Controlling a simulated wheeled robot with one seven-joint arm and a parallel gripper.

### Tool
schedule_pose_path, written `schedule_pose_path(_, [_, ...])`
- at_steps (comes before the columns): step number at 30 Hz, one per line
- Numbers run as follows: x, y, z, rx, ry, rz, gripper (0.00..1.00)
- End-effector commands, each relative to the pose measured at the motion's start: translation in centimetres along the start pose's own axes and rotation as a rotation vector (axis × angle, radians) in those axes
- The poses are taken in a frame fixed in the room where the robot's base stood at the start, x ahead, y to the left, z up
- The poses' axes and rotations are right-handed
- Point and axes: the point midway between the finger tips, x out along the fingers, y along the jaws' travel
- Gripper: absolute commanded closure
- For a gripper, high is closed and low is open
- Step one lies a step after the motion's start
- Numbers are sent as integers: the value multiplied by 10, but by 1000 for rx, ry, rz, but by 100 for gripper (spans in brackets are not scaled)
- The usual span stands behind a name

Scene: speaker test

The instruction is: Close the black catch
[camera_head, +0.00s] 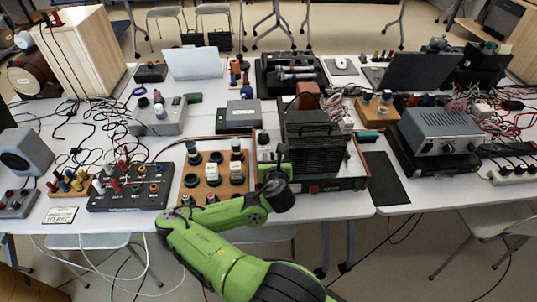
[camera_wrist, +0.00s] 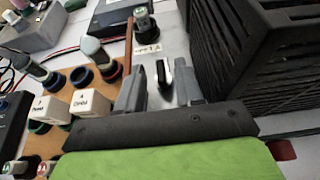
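A small black upright piece (camera_wrist: 163,74), which looks like the catch, stands on a light grey panel in the wrist view. It shows between the two grey fingers of my gripper (camera_wrist: 160,92). The fingers are apart, and I see nothing held between them. I cannot tell whether they touch the black piece. In the head view my gripper (camera_head: 271,160) is over the bench, just left of a black slatted box; its fingertips are hard to make out. I cannot clearly pick out the catch there.
The black slatted box (camera_wrist: 265,55) stands close on the right. A wooden board (camera_head: 215,175) with terminals and white blocks lies close on the left. A dark terminal post (camera_wrist: 145,22) stands just beyond the catch. Cables and instruments crowd the bench.

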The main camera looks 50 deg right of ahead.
Motion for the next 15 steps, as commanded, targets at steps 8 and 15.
schedule_pose_path(8, [-1,-1,-1,0,-1,0,64])
schedule_pose_path(15, [-1,-1,-1,0,-1,0,93])
